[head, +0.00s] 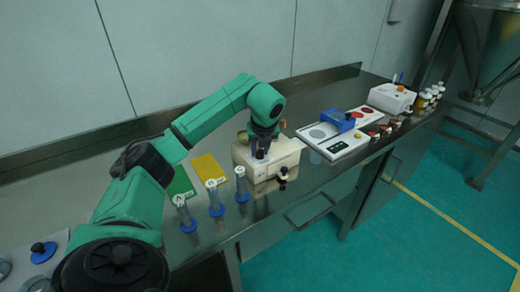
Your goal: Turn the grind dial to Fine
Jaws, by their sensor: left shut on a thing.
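A cream-coloured machine (288,159) stands on the steel bench, below my left gripper. My left gripper (261,154) points down at its top and is shut on a small dark part there, which looks like the grind dial. The fingers hide most of it, and its marks and setting are too small to read. A black knob (284,172) sticks out at the machine's front. My right gripper is not in view.
Three clear tubes with blue bases, one of them here (215,198), stand left of the machine. Green and yellow (210,169) sheets lie behind them. A white tray (346,150) with a blue block (338,120) and a white device (391,98) stand to the right.

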